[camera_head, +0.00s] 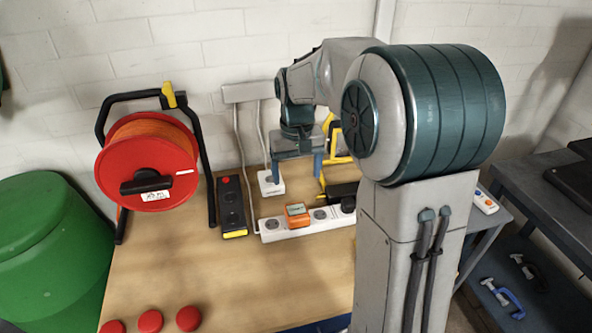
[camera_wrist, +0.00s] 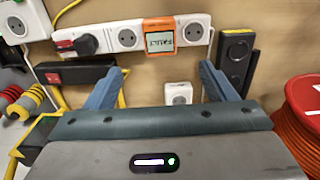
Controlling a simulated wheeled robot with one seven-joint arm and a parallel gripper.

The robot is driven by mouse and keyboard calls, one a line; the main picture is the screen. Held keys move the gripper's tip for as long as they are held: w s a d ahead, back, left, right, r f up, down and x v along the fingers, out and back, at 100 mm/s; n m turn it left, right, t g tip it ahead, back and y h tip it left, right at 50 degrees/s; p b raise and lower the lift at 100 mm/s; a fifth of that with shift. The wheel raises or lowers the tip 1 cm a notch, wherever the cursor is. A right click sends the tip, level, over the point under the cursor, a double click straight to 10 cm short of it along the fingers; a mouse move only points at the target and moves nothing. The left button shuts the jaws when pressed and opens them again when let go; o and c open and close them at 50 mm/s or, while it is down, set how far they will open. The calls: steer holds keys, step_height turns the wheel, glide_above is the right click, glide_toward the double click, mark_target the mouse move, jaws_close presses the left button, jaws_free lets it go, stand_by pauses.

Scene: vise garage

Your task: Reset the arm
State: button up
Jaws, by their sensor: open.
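My arm reaches over the wooden workbench (camera_head: 275,282) toward the back wall. My gripper (camera_head: 295,176) hangs above the back of the bench with its two blue-grey fingers apart. In the wrist view the fingers (camera_wrist: 162,84) stand wide, with nothing held between them. A white socket block (camera_wrist: 178,94) shows beyond the gap, and in the head view it (camera_head: 270,184) lies beside the left finger. A white power strip (camera_head: 300,224) lies in front of the gripper, with an orange meter (camera_head: 297,214) on it. My arm hides the bench's right part.
A red cable reel (camera_head: 148,160) stands at the back left, by a black power strip (camera_head: 231,207). Several red round objects (camera_head: 150,321) lie at the front left. A green bin (camera_head: 48,245) stands left; a metal shelf with clamps (camera_head: 503,297) stands right. The front middle is clear.

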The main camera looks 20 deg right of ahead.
steer(key=s+t, duration=0.3)
steer(key=s, duration=1.8)
steer(key=shift+a+r, duration=0.15)
steer(key=shift+r, duration=0.15)
stand_by(0.7)
